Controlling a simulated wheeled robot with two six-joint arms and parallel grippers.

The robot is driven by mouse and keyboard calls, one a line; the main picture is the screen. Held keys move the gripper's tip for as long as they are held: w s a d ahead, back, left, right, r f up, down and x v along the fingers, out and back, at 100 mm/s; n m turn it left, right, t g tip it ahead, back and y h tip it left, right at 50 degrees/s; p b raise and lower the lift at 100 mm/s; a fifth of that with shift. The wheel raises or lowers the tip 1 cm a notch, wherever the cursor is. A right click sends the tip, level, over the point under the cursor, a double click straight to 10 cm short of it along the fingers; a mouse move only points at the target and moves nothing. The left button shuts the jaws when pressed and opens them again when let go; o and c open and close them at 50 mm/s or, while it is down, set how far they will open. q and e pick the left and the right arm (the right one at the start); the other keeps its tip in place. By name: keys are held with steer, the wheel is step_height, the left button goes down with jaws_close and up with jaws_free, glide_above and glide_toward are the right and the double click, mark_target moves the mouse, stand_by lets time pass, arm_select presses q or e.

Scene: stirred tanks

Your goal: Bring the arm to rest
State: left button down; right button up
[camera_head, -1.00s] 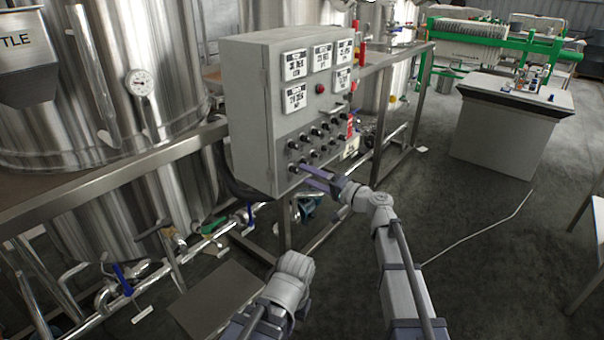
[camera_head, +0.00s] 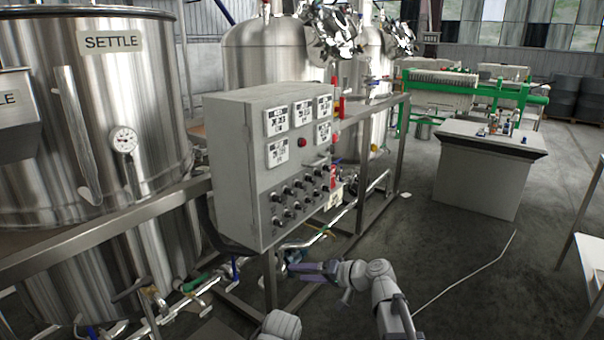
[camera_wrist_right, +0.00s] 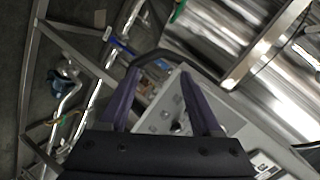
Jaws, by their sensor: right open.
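My right arm comes up from the bottom of the head view. Its gripper (camera_head: 300,270) points left, below the lower edge of the grey control panel (camera_head: 235,180), and looks apart from it. In the right wrist view the two purple fingers (camera_wrist_right: 152,100) are spread with nothing held between them. The panel's grey box and some of its knobs (camera_wrist_right: 180,125) show behind and between the fingers. A pale rounded part of my other arm (camera_head: 282,326) shows at the bottom edge of the head view. My left gripper is out of view.
Steel tanks (camera_head: 85,110) stand on the left behind a metal frame (camera_head: 130,221). Pipes with valves (camera_head: 190,285) run low beneath the panel. A grey bench (camera_head: 480,180) with bottles stands at the right. Open floor (camera_head: 440,250) lies between, crossed by a thin pale cable.

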steer(key=s+d+f+n+g+h, duration=0.1)
steer(key=s+d+f+g+h, duration=0.4)
steer(key=s+f, duration=0.55)
steer(key=s+d+f+h, duration=0.3)
steer(key=s+d+h, duration=0.4)
steer(key=s+d, duration=0.3)
steer(key=s+a+r+n+p, duration=0.1)
steer(key=a+r+p, duration=0.2)
steer(key=r+p, duration=0.4)
steer(key=s+a+r+n+g+p, duration=0.1)
steer(key=s+a+r+p, duration=0.1)
steer(key=r+p, duration=0.5)
steer(key=s+a+r+n+h+p, duration=0.1)
steer(key=a+r+p, duration=0.3)
steer(key=r+p, duration=0.3)
steer(key=shift+s+a+n+g, duration=0.15)
steer(key=shift+a+n+g, duration=0.15)
steer(key=shift+a+g, duration=0.1)
